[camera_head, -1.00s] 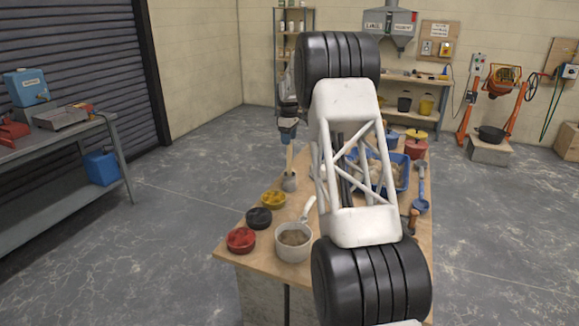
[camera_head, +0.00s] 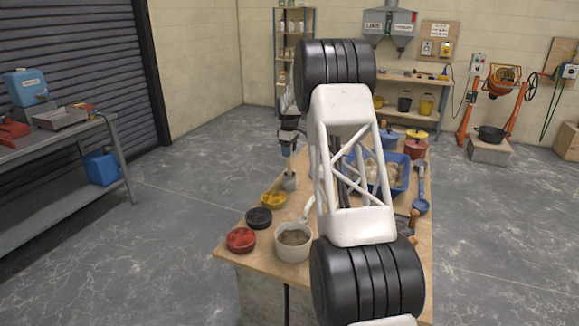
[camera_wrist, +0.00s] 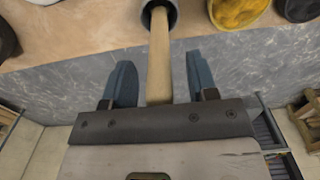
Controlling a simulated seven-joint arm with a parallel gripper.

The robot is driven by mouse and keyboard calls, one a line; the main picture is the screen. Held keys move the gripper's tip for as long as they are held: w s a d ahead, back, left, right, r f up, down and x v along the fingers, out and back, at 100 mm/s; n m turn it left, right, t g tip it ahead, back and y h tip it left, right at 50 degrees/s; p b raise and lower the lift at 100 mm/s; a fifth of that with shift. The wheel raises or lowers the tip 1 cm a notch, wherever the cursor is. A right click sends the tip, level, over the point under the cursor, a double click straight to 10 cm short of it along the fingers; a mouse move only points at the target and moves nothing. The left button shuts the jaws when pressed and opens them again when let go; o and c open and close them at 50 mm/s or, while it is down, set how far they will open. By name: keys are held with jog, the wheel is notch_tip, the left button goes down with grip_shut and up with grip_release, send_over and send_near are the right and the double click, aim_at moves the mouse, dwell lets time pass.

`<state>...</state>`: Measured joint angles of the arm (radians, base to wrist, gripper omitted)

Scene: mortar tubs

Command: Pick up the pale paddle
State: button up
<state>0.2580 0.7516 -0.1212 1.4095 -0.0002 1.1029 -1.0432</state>
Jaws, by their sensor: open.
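The pale paddle (camera_wrist: 158,60) is a light wooden stick standing in a small grey cup (camera_wrist: 170,8). In the wrist view it lies between the two blue fingers of my gripper (camera_wrist: 162,84), which are open with a gap on each side of it. In the head view my gripper (camera_head: 288,143) is above the cup (camera_head: 289,183), with the paddle (camera_head: 290,164) rising from the cup to the fingers. The paddle's lower end is hidden inside the cup.
On the wooden table (camera_head: 260,280) near the cup are a yellow tub (camera_head: 273,199), a black tub (camera_head: 258,218), a red tub (camera_head: 240,239) and a white bowl (camera_head: 293,242). A blue tray (camera_head: 400,188) stands to the right, partly behind my arm.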

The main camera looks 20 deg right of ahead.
jog(key=shift+f, duration=0.35)
dwell(0.3)
grip_shut()
jog(key=shift+r, duration=0.1)
jog(key=shift+r, duration=4.95)
